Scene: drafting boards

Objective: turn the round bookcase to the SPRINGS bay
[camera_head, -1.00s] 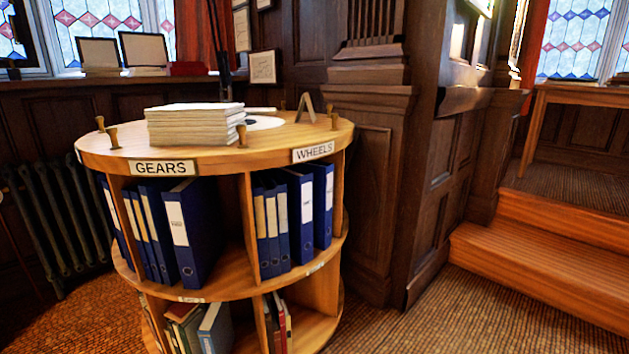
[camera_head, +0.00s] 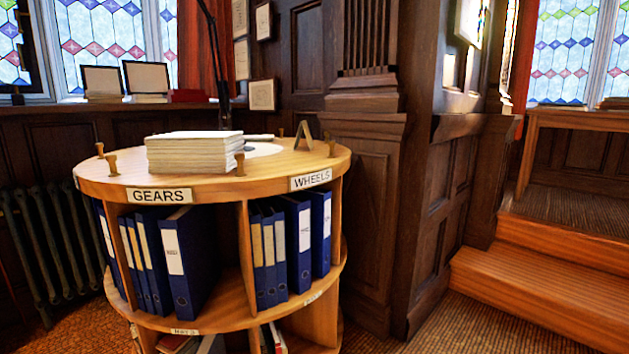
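The round bookcase (camera_head: 88,180) stands left of centre in the head view, a wooden drum with open bays. Its rim carries a GEARS label (camera_head: 159,195) at the front left and a WHEELS label (camera_head: 311,179) at the front right. No SPRINGS label shows on the visible rim; the far side is hidden. Blue binders (camera_head: 192,260) fill the GEARS bay and more binders (camera_head: 301,240) fill the WHEELS bay. Several small brass pegs (camera_head: 240,164) stand around the top's edge. Neither of my grippers is in view.
A stack of paper (camera_head: 194,152) and a small wooden stand (camera_head: 303,136) sit on the bookcase top. A radiator (camera_head: 52,250) is at the left. Dark panelling (camera_head: 368,225) stands close behind and right. Wooden steps (camera_head: 535,295) rise at the right, with carpet before them.

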